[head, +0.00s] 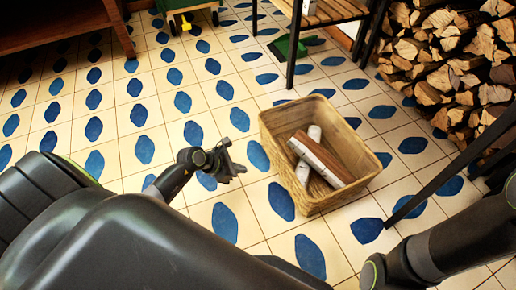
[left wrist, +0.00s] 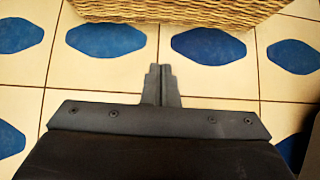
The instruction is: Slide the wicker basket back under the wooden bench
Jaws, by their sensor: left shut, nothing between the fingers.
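The wicker basket (head: 281,168) stands upright on the tiled floor, out in front of the wooden bench (head: 328,10). It holds a few pale-barked logs (head: 322,158). The bench has a slatted top and dark legs, and shows only partly at the top of the head view. My left gripper (head: 240,170) is shut and empty, low to the left of the basket with a small gap. In the left wrist view its closed fingers (left wrist: 161,68) point toward the basket's woven wall (left wrist: 180,10). My right gripper is out of view; only part of my right arm shows at lower right.
A green dustpan-like object (head: 288,46) lies under the bench, by its left leg. Stacked firewood (head: 450,60) fills the upper right. A dark bar (head: 440,178) slants down to the floor right of the basket. Wooden furniture (head: 60,25) stands upper left.

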